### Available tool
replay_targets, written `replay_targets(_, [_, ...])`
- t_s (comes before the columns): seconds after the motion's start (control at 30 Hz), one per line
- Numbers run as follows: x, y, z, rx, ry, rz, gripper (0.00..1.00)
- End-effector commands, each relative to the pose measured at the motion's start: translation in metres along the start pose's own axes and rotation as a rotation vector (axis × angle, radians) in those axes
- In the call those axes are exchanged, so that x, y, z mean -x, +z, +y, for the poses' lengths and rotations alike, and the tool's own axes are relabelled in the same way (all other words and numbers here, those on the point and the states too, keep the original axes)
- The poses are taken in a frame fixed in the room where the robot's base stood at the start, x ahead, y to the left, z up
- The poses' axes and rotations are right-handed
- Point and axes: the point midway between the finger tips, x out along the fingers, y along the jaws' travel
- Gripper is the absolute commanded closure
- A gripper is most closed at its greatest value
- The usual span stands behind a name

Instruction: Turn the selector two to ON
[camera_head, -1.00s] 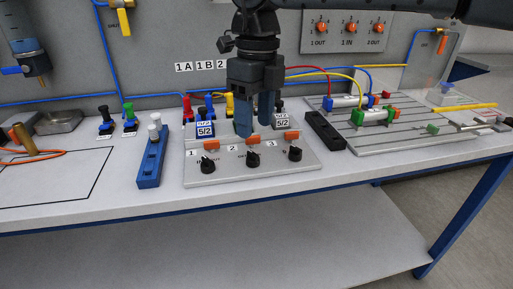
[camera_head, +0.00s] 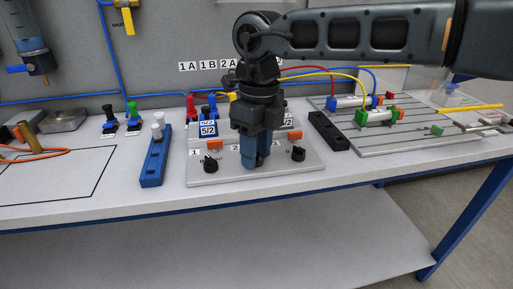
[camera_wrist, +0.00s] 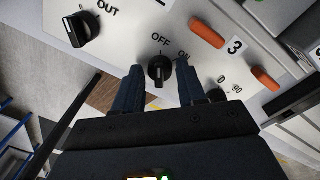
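Selector two is the black knob (camera_wrist: 159,70) marked OFF and ON in the wrist view. Its grip bar lies roughly along the picture's vertical. Which label it points to is not clear. My gripper (camera_wrist: 159,90) is open, with one blue finger on each side of the knob and a visible gap at both sides. In the head view my gripper (camera_head: 256,163) points down over the middle of the grey selector panel (camera_head: 230,178) and hides this knob.
A black knob (camera_head: 210,163) stands left of my gripper and another (camera_head: 298,153) right. Orange blocks, one at left (camera_head: 215,145), sit behind them. A blue block with white pegs (camera_head: 155,165) stands left of the panel, and a black block (camera_head: 328,130) right.

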Motion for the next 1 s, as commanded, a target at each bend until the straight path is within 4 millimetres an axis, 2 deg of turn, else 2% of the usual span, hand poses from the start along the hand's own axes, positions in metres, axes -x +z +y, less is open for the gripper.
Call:
replay_targets(0.07, [0.0002, 0.0, 0.0, 0.0, 0.0, 0.0, 0.68])
replay_targets(0.4, [0.0002, 0.0, 0.0002, 0.0, 0.0, 0.0, 1.0])
replay_targets(0.73, [0.001, 0.0, 0.0003, -0.045, 0.001, -0.003, 1.0])
replay_targets(1.0, [0.0019, -0.0003, 0.0002, -0.216, 0.0, -0.013, 1.0])
